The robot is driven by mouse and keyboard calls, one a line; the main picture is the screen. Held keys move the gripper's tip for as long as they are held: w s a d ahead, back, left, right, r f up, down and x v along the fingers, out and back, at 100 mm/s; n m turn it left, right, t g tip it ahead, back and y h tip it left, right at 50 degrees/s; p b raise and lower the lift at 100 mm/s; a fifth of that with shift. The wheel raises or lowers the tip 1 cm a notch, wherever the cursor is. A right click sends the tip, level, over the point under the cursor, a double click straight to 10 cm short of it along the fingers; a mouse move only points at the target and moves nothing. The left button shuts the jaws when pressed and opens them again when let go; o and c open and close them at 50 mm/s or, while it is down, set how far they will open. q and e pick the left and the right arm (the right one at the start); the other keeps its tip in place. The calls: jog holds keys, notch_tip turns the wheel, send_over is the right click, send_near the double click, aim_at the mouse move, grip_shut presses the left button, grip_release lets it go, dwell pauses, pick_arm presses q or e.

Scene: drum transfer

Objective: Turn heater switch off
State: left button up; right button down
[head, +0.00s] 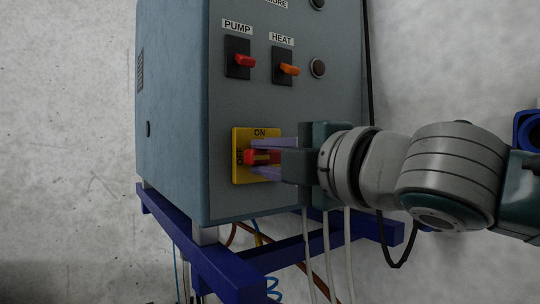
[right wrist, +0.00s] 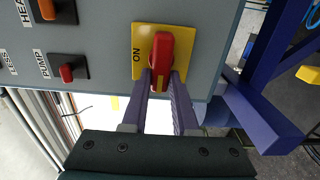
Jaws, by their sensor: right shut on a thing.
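The grey-blue control box (head: 172,110) carries a HEAT switch (head: 289,69) with an orange lever. A red rotary knob (head: 262,157) sits on a yellow plate (head: 242,135) marked ON at the top, with partly hidden letters at its left. The knob lies level in the head view. My right gripper (head: 272,158) is shut on the knob, its purple fingers on either side of it. The right wrist view also shows the knob (right wrist: 161,55) between the fingertips. The HEAT switch (right wrist: 50,10) is partly cut off there. My left gripper is not in view.
A PUMP switch (head: 244,60) with a red lever is left of HEAT. The box stands on a blue frame (head: 200,250), with cables hanging below. The area left of the box is plain wall.

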dwell(0.4)
jog(key=c, duration=0.7)
grip_release()
jog(key=shift+s+d+f+b, duration=0.15)
jog(key=shift+s+d+b, duration=0.25)
jog(key=shift+s+b, duration=0.1)
jog(key=b+v, duration=0.3)
jog(key=v, duration=0.5)
jog(key=shift+s+d+b, duration=0.15)
jog(key=shift+s+b, duration=0.1)
jog(key=shift+b, duration=0.15)
